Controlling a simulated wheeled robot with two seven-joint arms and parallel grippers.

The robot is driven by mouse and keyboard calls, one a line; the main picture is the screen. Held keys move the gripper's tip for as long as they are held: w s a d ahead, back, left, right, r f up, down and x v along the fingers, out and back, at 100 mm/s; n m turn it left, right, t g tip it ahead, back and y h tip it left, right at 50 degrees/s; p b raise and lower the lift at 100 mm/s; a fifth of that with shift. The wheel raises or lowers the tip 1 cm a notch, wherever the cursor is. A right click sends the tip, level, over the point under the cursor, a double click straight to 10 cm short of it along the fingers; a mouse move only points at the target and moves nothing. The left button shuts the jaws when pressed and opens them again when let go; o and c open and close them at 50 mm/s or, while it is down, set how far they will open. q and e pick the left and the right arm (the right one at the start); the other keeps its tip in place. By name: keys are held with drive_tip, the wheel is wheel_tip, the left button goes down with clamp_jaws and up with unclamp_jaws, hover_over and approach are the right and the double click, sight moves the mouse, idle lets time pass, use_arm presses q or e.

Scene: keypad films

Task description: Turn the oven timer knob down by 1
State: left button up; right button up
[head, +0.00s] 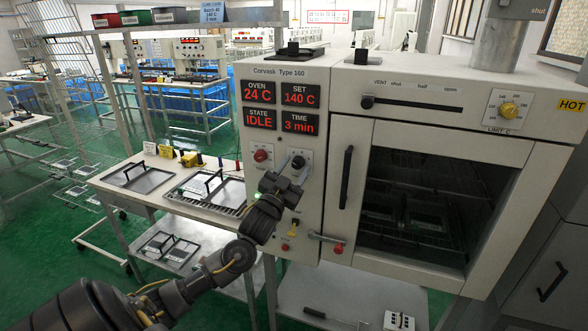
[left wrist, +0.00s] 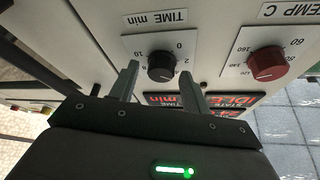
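The oven timer knob is a black dial (left wrist: 160,66) under the label "TIME min" in the left wrist view, where the panel appears upside down. It also shows on the oven's front panel in the head view (head: 298,162). The time display (head: 299,123) reads 3 min, beside OVEN 24 C, SET 140 C and STATE IDLE. My left gripper (head: 281,183) is at the panel just below the knob in the head view. In the left wrist view its two fingers (left wrist: 158,72) are apart, one toward each side of the knob, with visible gaps. My right gripper is out of view.
A red temperature knob (left wrist: 267,63) is beside the timer knob. Below are a yellow switch (head: 294,228) and a red button (head: 285,246). The oven door handle (head: 346,177) is to the right. A table with trays (head: 138,178) stands to the left.

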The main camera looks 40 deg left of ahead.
use_arm(q)
drive_tip(key=c, duration=0.8)
drive_tip(key=n+y, duration=0.2)
drive_tip(key=n, duration=0.1)
drive_tip(key=n+y, duration=0.1)
drive_tip(key=n, duration=0.3)
drive_tip(key=shift+d+n+g+y, duration=0.1)
drive_tip(key=shift+n+g+y, duration=0.2)
drive_tip(key=shift+g+y, duration=0.1)
drive_tip(key=shift+c, duration=0.2)
drive_tip(key=o, duration=1)
drive_tip(key=shift+c, duration=0.2)
drive_tip(key=shift+s+d+f, duration=0.1)
drive_tip(key=shift+s+f, duration=0.15)
drive_tip(key=b+v, duration=0.3)
drive_tip(key=v, duration=0.7)
